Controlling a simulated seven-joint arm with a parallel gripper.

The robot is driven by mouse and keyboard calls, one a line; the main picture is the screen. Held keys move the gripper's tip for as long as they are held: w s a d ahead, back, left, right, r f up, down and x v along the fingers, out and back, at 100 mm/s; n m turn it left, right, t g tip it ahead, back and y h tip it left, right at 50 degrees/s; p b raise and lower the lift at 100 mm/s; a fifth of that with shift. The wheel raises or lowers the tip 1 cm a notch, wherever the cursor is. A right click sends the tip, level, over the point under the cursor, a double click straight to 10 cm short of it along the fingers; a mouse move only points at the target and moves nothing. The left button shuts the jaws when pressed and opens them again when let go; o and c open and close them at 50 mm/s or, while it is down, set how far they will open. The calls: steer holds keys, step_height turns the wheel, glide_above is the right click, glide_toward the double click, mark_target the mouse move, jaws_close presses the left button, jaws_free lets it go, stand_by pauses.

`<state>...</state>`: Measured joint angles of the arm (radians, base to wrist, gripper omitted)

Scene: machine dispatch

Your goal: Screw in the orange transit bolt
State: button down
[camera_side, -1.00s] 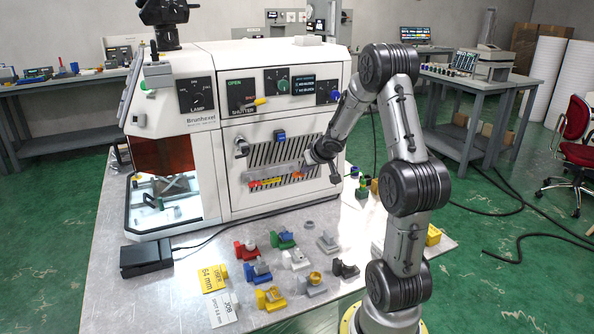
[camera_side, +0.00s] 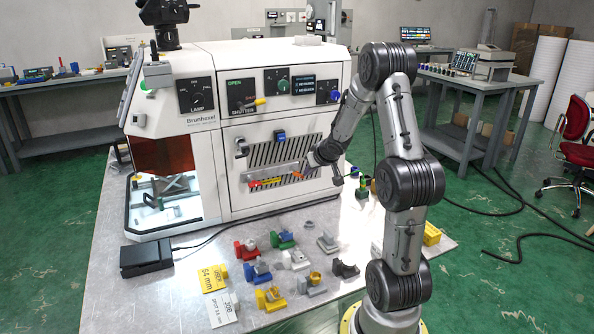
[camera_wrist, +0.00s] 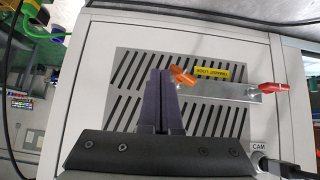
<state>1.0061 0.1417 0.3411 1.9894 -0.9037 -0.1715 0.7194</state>
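The orange transit bolt (camera_wrist: 182,74) sits at one end of the metal transit bar on the machine's slotted front panel, beside the yellow label (camera_wrist: 219,71). It also shows in the side view (camera_side: 297,174), at the bar's right end. How deep it sits cannot be told. A red bolt (camera_wrist: 280,86) is at the bar's other end. My gripper (camera_wrist: 162,73) faces the panel with its dark fingers together and nothing visible between them. Its tips appear just left of the orange bolt in the wrist view and seem apart from it.
A blue-topped fitting (camera_side: 280,135) is on the machine front above the bar. Several coloured fixtures (camera_side: 270,298) and two cards (camera_side: 213,278) lie on the table. A black box (camera_side: 146,258) stands at the table's left. A CAM socket is low in the wrist view.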

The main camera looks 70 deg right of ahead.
steer(key=shift+s+d+f, duration=0.15)
steer(key=shift+d+f, duration=0.05)
steer(key=shift+f, duration=0.25)
steer(key=shift+a, duration=0.1)
stand_by(1.2)
steer(key=shift+w+a+f, duration=0.25)
steer(key=shift+w+a, duration=0.2)
steer(key=shift+w, duration=0.1)
steer(key=v, duration=1.2)
stand_by(0.3)
